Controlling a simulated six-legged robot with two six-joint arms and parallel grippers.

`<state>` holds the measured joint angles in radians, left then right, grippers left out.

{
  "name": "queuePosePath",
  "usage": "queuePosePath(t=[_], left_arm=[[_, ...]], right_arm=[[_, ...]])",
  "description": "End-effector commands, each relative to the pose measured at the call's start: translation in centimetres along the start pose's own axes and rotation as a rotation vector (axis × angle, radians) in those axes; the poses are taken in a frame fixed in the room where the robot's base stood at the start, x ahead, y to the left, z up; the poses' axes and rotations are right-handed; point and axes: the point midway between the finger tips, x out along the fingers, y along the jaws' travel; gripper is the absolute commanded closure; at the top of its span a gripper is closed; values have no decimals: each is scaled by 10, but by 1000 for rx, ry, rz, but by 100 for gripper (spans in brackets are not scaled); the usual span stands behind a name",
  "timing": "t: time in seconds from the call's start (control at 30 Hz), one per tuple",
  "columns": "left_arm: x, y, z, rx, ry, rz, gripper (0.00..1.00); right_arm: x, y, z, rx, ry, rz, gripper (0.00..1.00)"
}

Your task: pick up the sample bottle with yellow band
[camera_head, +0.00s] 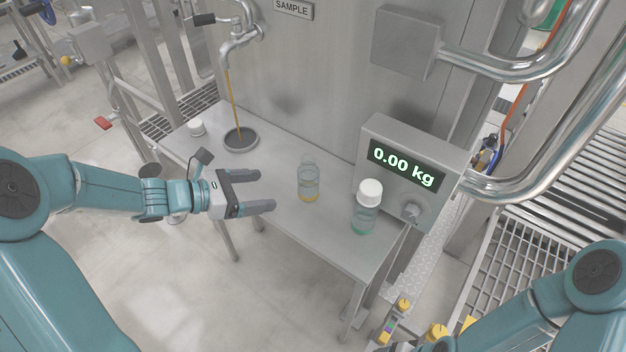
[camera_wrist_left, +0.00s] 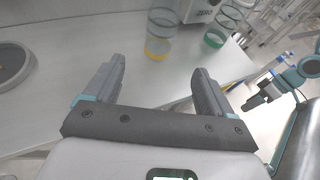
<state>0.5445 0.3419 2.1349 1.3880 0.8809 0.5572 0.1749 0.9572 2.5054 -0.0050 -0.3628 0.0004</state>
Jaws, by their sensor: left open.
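The sample bottle with the yellow band (camera_head: 308,182) stands upright and uncapped on the steel table, clear with a yellow ring at its base. It also shows in the left wrist view (camera_wrist_left: 160,36), ahead of the fingers, its top cut off. My left gripper (camera_head: 268,191) is open and empty, its fingers pointing toward the bottle from the left with a gap between. A second bottle with a green band (camera_head: 364,217) and a white cap stands to its right. My right arm is at the lower right in the head view; its gripper is not clearly visible there.
The steel table (camera_head: 270,160) has free room around the bottle. A loose white cap (camera_head: 196,127) lies at its far left. A tap (camera_head: 238,45) pours an amber stream into a round drain (camera_head: 240,140). A scale display (camera_head: 408,168) reading 0.00 kg stands behind the green-banded bottle.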

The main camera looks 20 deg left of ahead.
Motion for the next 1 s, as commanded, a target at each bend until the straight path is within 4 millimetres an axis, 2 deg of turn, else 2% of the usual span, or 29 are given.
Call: queuePosePath(t=[0.1,0.3,0.53,0.8,1.0], left_arm=[[29,-1,-2,0,2,-7,16],[66,-1,-2,0,2,-3,16],[87,-2,-1,1,3,-3,16],[130,-2,-1,2,3,-3,16],[135,-2,-1,1,3,-1,16]], right_arm=[[1,1,0,1,1,0,28],[1,0,0,1,0,0,28],[0,0,0,1,0,0,28],[-5,-2,0,1,1,0,28],[-5,-2,0,1,0,0,28]])
